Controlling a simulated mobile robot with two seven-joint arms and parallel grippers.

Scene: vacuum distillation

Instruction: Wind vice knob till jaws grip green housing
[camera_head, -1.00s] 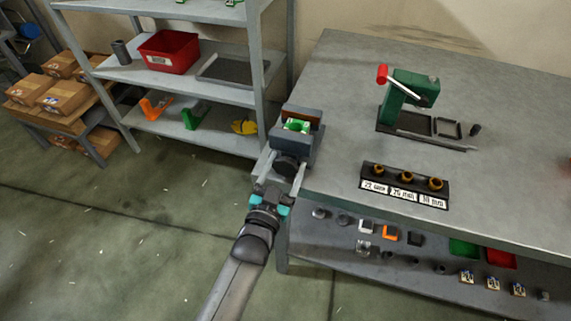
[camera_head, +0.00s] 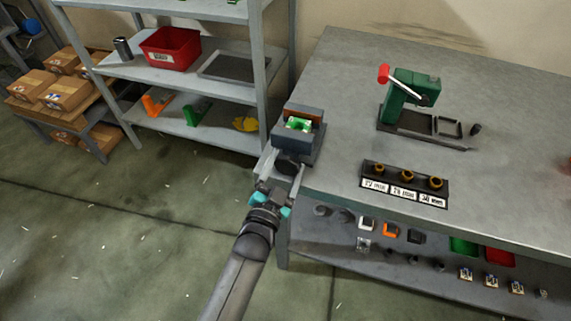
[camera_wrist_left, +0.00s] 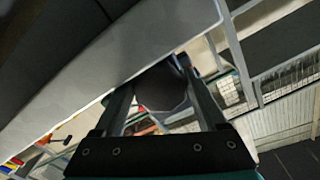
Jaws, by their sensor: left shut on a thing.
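The vice (camera_head: 299,138) is a dark grey block at the near left corner of the workbench. The green housing (camera_head: 298,125) sits between its jaws; I cannot tell whether both jaws touch it. The vice knob (camera_head: 287,167) is a dark round piece at the front of the vice, partly hidden by my fingers. My left gripper (camera_head: 278,171) reaches up to it and is shut on the knob, which shows between the two fingers in the left wrist view (camera_wrist_left: 161,88). My right gripper is not in view.
A green press with a red-tipped lever (camera_head: 412,95) stands on the workbench (camera_head: 345,90). A black rack with brass-coloured fittings (camera_head: 404,186) lies near the front edge. A shelf unit (camera_head: 215,80) stands left, with a red bin (camera_head: 170,50). Small parts lie on the lower bench shelf.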

